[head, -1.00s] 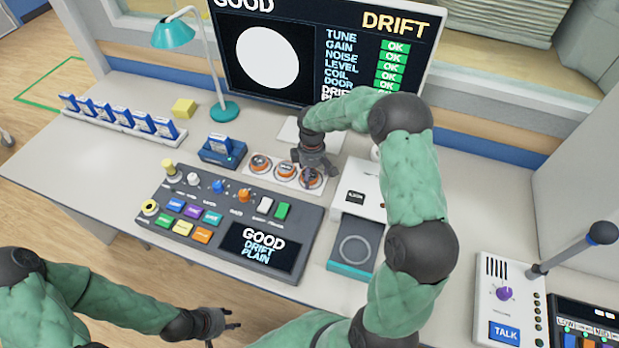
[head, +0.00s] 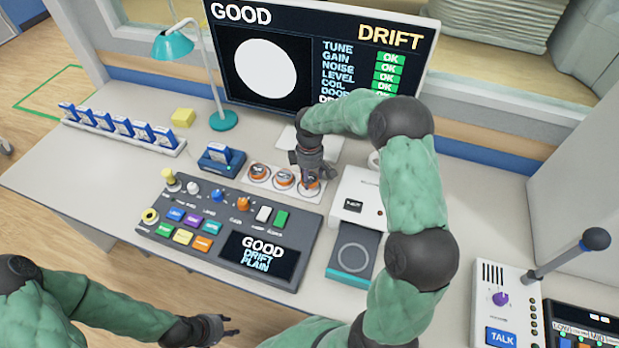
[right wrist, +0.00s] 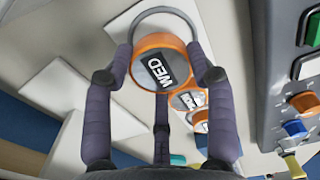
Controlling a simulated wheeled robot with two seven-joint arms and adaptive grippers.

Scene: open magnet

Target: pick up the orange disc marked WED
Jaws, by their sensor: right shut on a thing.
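The orange disc marked WED (right wrist: 158,68) has a black label with white letters. In the right wrist view it sits between the fingers of my right gripper (right wrist: 163,82), which is shut on it. It looks nearer than the other discs, and a grey ring on the white plate shows beyond its edge, so it appears raised. In the head view my right gripper (head: 311,180) is over the right end of the disc row and partly hides this disc. My left gripper (head: 230,326) is open and empty at the bottom, in front of the desk.
Two more orange discs, one left (head: 259,171) and one middle (head: 284,178), sit on the white plate beside it. A control panel (head: 180,215) lies in front. A white device with a grey tray (head: 352,257) stands to the right. A monitor (head: 300,60) stands behind.

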